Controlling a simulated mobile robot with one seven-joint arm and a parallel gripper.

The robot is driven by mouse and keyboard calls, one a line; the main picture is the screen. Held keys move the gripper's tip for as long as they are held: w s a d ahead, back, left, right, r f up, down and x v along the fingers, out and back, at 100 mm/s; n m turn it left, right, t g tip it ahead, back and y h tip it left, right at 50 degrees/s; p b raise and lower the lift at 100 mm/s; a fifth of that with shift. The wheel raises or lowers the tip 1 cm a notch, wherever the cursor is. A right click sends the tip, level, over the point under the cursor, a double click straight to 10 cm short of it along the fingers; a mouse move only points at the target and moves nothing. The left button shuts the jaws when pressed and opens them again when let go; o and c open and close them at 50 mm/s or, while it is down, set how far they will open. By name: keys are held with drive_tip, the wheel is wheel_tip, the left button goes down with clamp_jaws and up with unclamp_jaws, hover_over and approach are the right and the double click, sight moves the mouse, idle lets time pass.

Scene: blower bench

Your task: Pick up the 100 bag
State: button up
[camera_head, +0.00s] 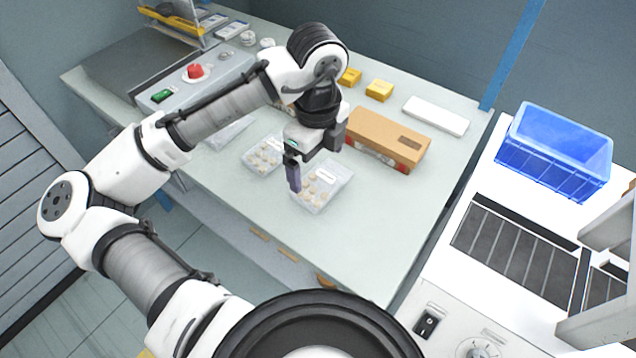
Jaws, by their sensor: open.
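Two clear plastic bags with pale round pieces and white labels lie near the middle of the bench. One bag (325,187) is right under my gripper, and the other bag (263,157) lies to its left. A third clear bag (229,132) lies further left, partly behind my arm. The label print is too small to read, so I cannot tell which is the 100 bag. My gripper (293,178) is open and points down at the left edge of the nearer bag. I cannot tell whether it touches the bag. Its far finger is hidden.
A brown cardboard box (388,138) stands close behind the nearer bag. Small yellow boxes (378,90) and a white box (436,116) lie further back. A control box with a red button (195,71) is at left. A blue crate (553,153) stands right. The bench's front right is clear.

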sight(318, 184)
drive_tip(key=shift+f+p, duration=0.45)
drive_tip(key=shift+f, duration=2.85)
drive_tip(key=c, duration=0.8)
drive_tip(key=shift+r, duration=0.1)
drive_tip(key=shift+c, duration=0.2)
